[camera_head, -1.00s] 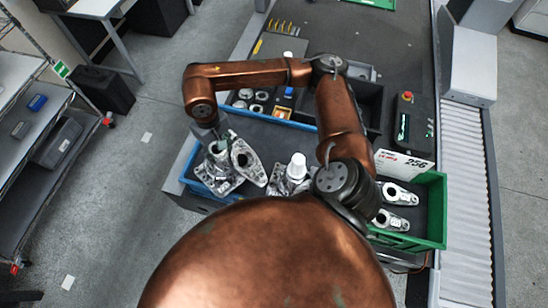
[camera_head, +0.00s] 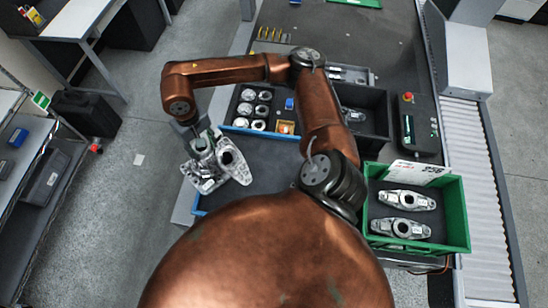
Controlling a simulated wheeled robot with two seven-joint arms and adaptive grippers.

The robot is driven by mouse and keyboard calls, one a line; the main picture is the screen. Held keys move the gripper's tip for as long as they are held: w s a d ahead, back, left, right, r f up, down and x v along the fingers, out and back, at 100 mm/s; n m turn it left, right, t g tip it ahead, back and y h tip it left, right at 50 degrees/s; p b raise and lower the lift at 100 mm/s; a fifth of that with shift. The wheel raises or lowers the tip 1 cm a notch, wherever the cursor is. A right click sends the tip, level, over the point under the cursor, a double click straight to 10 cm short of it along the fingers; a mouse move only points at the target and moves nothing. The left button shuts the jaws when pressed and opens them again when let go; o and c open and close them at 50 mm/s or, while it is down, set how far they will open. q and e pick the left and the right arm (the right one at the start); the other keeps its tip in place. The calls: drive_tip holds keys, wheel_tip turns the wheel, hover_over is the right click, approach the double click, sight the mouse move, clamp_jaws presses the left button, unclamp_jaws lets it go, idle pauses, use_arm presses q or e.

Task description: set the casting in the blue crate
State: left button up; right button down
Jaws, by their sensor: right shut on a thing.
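The blue crate (camera_head: 262,132) stands at the near left of the table, and much of its dark floor shows bare. My right gripper (camera_head: 210,150) reaches down over the crate's left end. It is shut on a casting (camera_head: 236,163), a grey elongated flange with a round hole, held tilted. Another silvery piece with a flat plate (camera_head: 203,181) shows just below the gripper; I cannot tell whether it touches the crate floor. The gripper hides the crate's upper left corner, and my body hides its near side. My left gripper is not in view.
A green crate (camera_head: 455,200) with two similar castings (camera_head: 407,200) and a white label card stands at the right. Behind the blue crate is a dark tray with round parts (camera_head: 247,95). A roller conveyor (camera_head: 480,170) runs along the right.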

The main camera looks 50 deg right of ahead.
drive_tip(key=w+d+r+m, duration=0.1)
drive_tip(key=d, duration=0.1)
drive_tip(key=w+d+r+m, duration=0.1)
drive_tip(key=w+d+m, duration=0.1)
drive_tip(key=d, duration=0.1)
drive_tip(key=w+d+r+m+p, duration=0.1)
drive_tip(key=d+m, duration=0.1)
drive_tip(key=shift+w+d, duration=0.2)
drive_tip(key=shift+w, duration=0.1)
drive_tip(key=w+d+r+m+p, duration=0.1)
drive_tip(key=w+d+r+m, duration=0.15)
drive_tip(key=d+m, duration=0.4)
drive_tip(key=s+a+f+p, duration=0.3)
drive_tip(key=s+f+p, duration=0.5)
drive_tip(key=s+f, duration=0.4)
drive_tip(key=shift+f, duration=0.6)
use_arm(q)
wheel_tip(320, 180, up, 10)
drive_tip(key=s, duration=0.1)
use_arm(e)
drive_tip(key=c, duration=1.1)
unclamp_jaws()
drive_tip(key=shift+s+a+f+n, duration=0.1)
drive_tip(key=shift+n, duration=0.15)
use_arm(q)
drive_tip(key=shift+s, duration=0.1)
